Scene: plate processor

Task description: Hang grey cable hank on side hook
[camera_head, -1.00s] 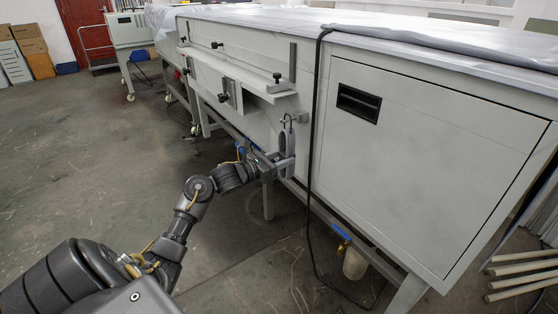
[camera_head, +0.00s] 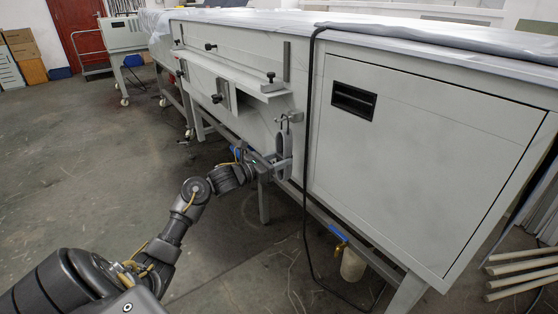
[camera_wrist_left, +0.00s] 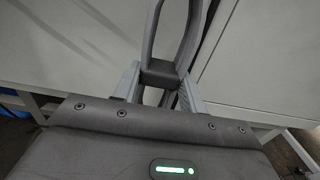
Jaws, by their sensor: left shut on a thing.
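The grey cable hank (camera_head: 282,140) is a narrow upright loop close to the side of the white machine. My left gripper (camera_head: 281,164) is shut on the hank's lower part. In the left wrist view, the gripper (camera_wrist_left: 160,84) closes on a dark band of the hank (camera_wrist_left: 150,42), and the loop rises past the top edge. The side hook (camera_head: 285,118) is a small dark hook on the machine's side, at the top of the loop. I cannot tell whether the loop is around the hook or only in front of it. My right gripper is not in view.
The white machine (camera_head: 420,150) fills the right, with a black recessed handle (camera_head: 354,101). A black cable (camera_head: 308,130) hangs just right of the hook. A ledge with clamps (camera_head: 240,77) juts out at upper left.

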